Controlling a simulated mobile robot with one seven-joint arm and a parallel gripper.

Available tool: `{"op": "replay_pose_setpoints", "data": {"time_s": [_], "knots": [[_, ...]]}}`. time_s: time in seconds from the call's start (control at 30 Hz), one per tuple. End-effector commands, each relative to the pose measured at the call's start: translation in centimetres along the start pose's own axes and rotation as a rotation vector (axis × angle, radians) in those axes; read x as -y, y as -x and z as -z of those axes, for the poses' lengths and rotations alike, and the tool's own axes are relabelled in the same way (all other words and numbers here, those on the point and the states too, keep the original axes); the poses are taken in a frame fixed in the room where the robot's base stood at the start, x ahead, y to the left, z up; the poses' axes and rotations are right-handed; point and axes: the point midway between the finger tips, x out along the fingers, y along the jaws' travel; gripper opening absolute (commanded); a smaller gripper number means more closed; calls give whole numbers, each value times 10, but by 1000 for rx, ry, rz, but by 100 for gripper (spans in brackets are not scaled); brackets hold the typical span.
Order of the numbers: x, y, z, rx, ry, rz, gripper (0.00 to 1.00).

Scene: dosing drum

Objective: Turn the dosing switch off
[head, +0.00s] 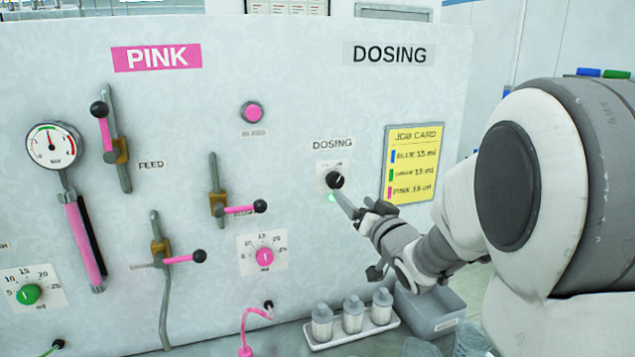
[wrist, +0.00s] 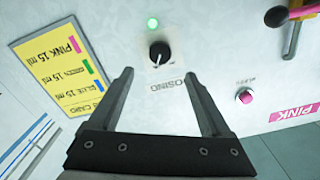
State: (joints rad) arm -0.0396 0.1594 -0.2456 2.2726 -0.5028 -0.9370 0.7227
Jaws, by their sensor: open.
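The dosing switch (head: 334,180) is a black round knob on a small white plate, under the DOSING label on the upright panel. A green lamp (head: 332,198) glows just below it. In the wrist view the knob (wrist: 159,52) shows upside down, with a white pointer mark, and the lit lamp (wrist: 152,23) is beyond it. My gripper (head: 352,208) is just in front of and below the knob. In the wrist view my gripper (wrist: 158,85) has its two fingers spread apart with nothing between them. The knob lies beyond the fingertips, roughly midway between them.
A yellow job card (head: 411,163) is right of the switch. The pink bleed button (head: 253,112), valve levers (head: 240,208) and pink dial (head: 264,257) are to the left. A tray of white bottles (head: 352,318) and a grey bin (head: 432,308) stand below my arm.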

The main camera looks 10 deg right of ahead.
Motion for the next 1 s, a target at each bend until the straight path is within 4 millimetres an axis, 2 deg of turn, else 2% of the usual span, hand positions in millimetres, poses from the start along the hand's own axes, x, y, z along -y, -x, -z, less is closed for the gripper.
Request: {"op": "replay_pose_setpoints", "data": {"time_s": [0.3, 0.5, 0.7, 0.97, 1.0], "knots": [[1, -57, 1, 1, 1, 1, 82], [1, -82, 1, 1, 1, 0, 82], [0, -92, 0, 0, 1, 0, 82], [0, -93, 0, 0, 0, 0, 82], [0, -93, 0, 0, 0, 0, 78]]}}
